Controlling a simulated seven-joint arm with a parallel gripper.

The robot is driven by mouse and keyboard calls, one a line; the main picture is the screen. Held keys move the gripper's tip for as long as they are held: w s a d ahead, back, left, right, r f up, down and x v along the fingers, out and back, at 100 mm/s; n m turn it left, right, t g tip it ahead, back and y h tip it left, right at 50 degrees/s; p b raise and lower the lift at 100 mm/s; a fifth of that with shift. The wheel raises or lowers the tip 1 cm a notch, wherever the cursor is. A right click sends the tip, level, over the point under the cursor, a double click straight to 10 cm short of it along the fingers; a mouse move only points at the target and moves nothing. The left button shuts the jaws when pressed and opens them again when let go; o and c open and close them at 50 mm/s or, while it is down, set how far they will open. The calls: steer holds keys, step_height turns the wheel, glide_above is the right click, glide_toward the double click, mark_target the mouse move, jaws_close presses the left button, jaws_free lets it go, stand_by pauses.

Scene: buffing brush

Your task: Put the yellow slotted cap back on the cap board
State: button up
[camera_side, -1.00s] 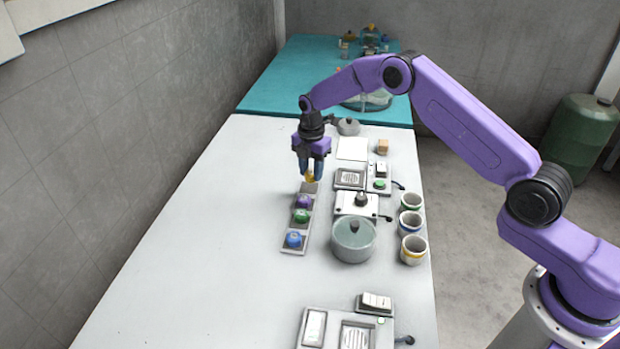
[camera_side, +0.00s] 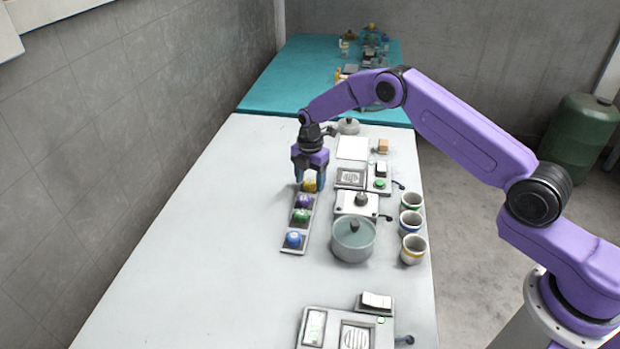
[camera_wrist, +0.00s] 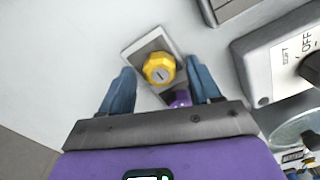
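The yellow slotted cap (camera_side: 309,186) sits on the far end of the cap board (camera_side: 288,250). In the wrist view the cap (camera_wrist: 159,68) faces up with its slot showing, seated on the board's end (camera_wrist: 137,47). My gripper (camera_side: 310,184) is low over this end, fingers spread on both sides of the cap. In the wrist view a gap shows between the cap and each finger of my gripper (camera_wrist: 158,65). The purple cap (camera_side: 303,202), green cap (camera_side: 300,217) and blue cap (camera_side: 293,240) sit in line on the board. The purple cap is partly hidden in the wrist view.
A lidded pot (camera_side: 353,242) and a white device with a knob (camera_side: 357,204) stand close to the right of the board. Several cups (camera_side: 412,250) line the table's right edge. A control unit (camera_side: 345,328) is at the near end. The table's left side is clear.

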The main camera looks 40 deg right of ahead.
mark_target(310, 182)
step_height(310, 182, up, 12)
steer(key=s+a+r+m, duration=0.1)
steer(key=s+a+r, duration=0.25)
steer(key=s, duration=0.35)
steer(key=s+a+r+m, duration=0.2)
steer(key=s+r, duration=0.2)
steer(key=s, duration=0.3)
steer(key=s+a+r+m, duration=0.1)
steer(key=s+a+r, duration=0.15)
steer(key=s, duration=0.35)
steer(key=s+d+m, duration=0.2)
steer(key=s+d, duration=0.1)
steer(key=s, duration=0.6)
steer(key=s+d+m, duration=0.2)
steer(key=s+d, duration=0.2)
steer(key=s, duration=0.5)
steer(key=s+d+m, duration=0.1)
steer(key=s+d, duration=0.2)
steer(key=s, duration=0.6)
steer(key=shift+d+r+m, duration=0.25)
steer(key=shift+d+m, duration=0.15)
